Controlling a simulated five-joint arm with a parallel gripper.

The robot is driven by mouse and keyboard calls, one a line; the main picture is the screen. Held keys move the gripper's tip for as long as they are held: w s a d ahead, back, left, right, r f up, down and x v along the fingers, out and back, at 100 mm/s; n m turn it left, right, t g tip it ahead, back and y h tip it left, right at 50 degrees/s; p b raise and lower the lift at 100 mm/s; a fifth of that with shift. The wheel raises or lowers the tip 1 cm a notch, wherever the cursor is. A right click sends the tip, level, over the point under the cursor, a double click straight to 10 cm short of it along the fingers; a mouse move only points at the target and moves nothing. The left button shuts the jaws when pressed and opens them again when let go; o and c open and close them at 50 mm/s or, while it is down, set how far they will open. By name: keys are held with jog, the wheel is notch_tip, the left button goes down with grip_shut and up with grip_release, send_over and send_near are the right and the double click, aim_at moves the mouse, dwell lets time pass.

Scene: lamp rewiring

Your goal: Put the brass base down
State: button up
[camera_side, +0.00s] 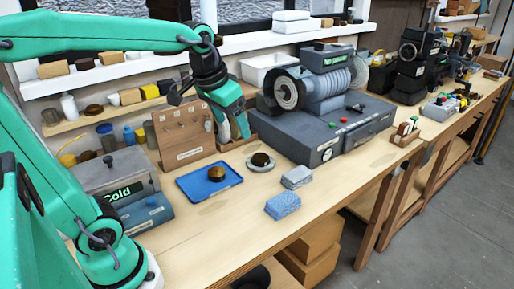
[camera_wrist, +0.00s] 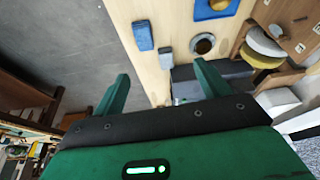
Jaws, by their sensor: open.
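A round brass piece with a dark top (camera_side: 216,173) rests on a blue tray (camera_side: 192,187). It is partly visible at the top edge of the wrist view (camera_wrist: 219,4). A second dark, brassy round piece (camera_side: 260,160) sits on a pale round dish (camera_side: 251,167) right of the tray. I cannot tell for certain which is the brass base. My gripper (camera_side: 235,139) points down behind the tray and dish, between the wooden board and the grey machine. In the wrist view its fingers (camera_wrist: 162,86) are wide apart with nothing between them.
Two blue-grey folded cloths or blocks (camera_side: 283,206) (camera_side: 297,177) lie near the front edge. A wooden peg board (camera_side: 182,132) stands left of my gripper. A grey grinding machine (camera_side: 318,125) stands right.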

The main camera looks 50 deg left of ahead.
jog(key=s+d+f+t, duration=0.1)
jog(key=s+d+f, duration=0.2)
jog(key=s, duration=0.7)
jog(key=shift+s+d+f+m+t, duration=0.2)
jog(key=shift+f+m+t, duration=0.1)
jog(key=shift+f+m, duration=0.1)
dwell(0.6)
